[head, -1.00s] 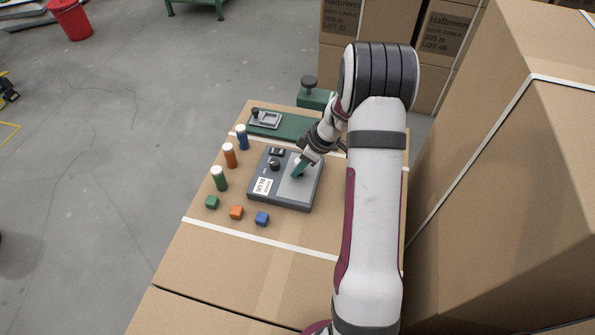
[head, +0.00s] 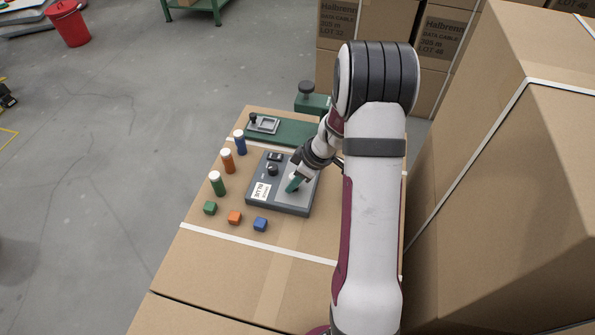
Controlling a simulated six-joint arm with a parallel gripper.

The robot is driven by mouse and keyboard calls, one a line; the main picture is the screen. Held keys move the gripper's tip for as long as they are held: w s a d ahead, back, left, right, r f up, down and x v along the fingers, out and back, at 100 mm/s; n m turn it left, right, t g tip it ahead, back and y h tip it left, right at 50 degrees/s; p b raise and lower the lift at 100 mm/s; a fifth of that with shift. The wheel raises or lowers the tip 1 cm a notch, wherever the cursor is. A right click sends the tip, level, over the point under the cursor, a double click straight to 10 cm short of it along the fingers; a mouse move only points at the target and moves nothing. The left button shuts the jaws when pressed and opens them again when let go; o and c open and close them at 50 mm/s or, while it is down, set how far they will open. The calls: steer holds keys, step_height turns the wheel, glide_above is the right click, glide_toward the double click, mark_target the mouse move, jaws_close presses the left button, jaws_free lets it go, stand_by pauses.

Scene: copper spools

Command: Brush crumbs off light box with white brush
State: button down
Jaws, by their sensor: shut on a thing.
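A dark grey box (head: 290,208) with a lighter top panel, a switch, a knob and a white label lies on the cardboard carton. It seems to be the light box. My gripper (head: 298,177) points down over the right half of its top. It is shut on a small teal thing (head: 293,185) with a white bit beside it. I cannot tell whether this is the white brush, or whether it touches the panel. No crumbs can be made out at this size.
Green, orange and blue capped bottles (head: 227,160) stand left of the box. Green, orange and blue cubes (head: 234,218) lie in front. A green plate with a metal fixture (head: 264,124) lies behind. Tall cartons (head: 500,190) stand close on the right. The carton's near part is clear.

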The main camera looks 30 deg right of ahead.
steer(key=shift+s+a, duration=0.55)
steer(key=shift+s, duration=0.05)
step_height(320, 180, up, 8)
steer(key=shift+r, duration=0.15)
stand_by(0.5)
steer(key=shift+d+f, duration=0.15)
steer(key=shift+f, duration=2.95)
steer(key=shift+f, duration=1.1)
steer(key=shift+w+d+r, duration=0.1)
steer(key=shift+w+d, duration=1.35)
steer(key=shift+s+a+f, duration=0.2)
steer(key=shift+s+a, duration=0.55)
steer(key=shift+s+a+f, duration=0.15)
steer(key=shift+s+a, duration=0.6)
